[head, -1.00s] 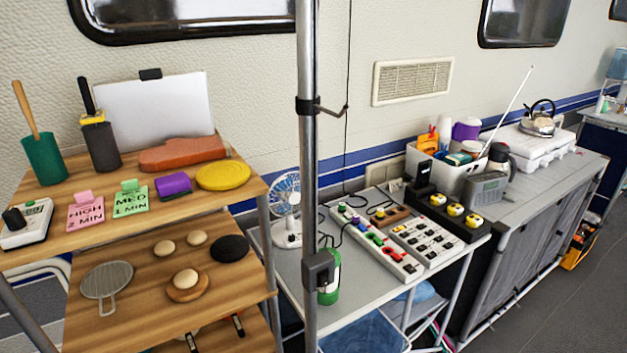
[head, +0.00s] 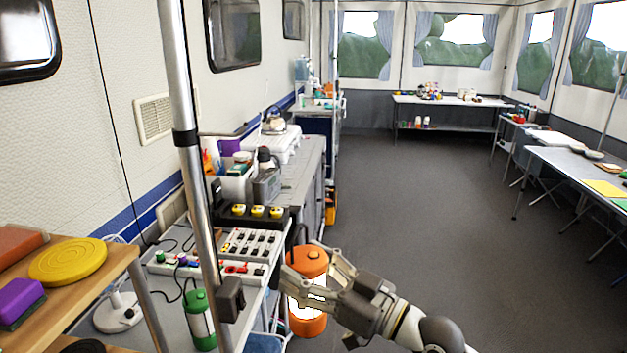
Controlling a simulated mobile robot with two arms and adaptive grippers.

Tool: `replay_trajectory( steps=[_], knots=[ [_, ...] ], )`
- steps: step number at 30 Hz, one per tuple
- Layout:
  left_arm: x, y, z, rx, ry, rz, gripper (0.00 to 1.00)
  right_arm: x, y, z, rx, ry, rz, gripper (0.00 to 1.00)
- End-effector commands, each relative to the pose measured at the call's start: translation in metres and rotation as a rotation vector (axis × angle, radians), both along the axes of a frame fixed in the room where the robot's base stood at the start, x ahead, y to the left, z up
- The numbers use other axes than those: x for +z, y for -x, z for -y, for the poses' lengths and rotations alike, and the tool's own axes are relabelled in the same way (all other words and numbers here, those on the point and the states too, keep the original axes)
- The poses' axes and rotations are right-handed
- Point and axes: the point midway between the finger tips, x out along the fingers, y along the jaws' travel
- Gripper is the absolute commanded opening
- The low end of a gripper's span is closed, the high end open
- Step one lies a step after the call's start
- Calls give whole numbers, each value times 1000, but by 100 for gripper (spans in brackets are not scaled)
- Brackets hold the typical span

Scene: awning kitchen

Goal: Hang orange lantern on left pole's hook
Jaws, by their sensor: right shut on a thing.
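The orange lantern (head: 308,322) has an orange top and base around a pale middle, and stands roughly upright. My right gripper (head: 303,263) is shut on the orange lantern, with its fingers around the upper part. They are to the right of the grey table's edge. The metal pole (head: 196,205) rises on the left with a black collar (head: 185,138). A thin hook (head: 226,133) sticks out to the right from this collar, higher than the lantern and apart from it. My left gripper is out of view.
Power strips (head: 250,243) and a radio (head: 266,187) sit farther back. A wooden shelf (head: 110,262) with a yellow disc (head: 68,262) is at left. The floor (head: 430,220) at right is open.

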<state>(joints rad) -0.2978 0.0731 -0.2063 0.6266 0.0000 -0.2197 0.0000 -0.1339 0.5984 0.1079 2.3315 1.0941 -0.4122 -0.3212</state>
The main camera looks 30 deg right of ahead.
Motion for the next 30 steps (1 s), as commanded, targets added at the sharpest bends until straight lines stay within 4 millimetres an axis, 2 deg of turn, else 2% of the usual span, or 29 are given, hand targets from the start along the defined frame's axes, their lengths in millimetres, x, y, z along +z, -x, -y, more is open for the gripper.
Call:
replay_trajectory(
  steps=[1, 3, 8, 12, 15, 18, 21, 30],
  knots=[
    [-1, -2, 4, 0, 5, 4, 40, 15, -3, 1, 27, 12, 10, 3],
    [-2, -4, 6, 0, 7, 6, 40, 34, -6, 2, 63, 11, 10, 3],
    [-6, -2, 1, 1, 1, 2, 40, 83, -6, 5, 147, 10, 13, 3],
    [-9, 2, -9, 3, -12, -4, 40, 131, 4, 5, 219, 5, 12, 3],
    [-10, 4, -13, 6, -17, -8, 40, 155, 14, 5, 252, 4, 10, 3],
    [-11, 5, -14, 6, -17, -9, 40, 170, 21, 4, 271, 1, 8, 3],
    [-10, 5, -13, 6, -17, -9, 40, 177, 25, 4, 280, -2, 4, 3],
    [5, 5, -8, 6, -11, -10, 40, 180, 20, -3, 282, -5, 2, 3]
  ],
)
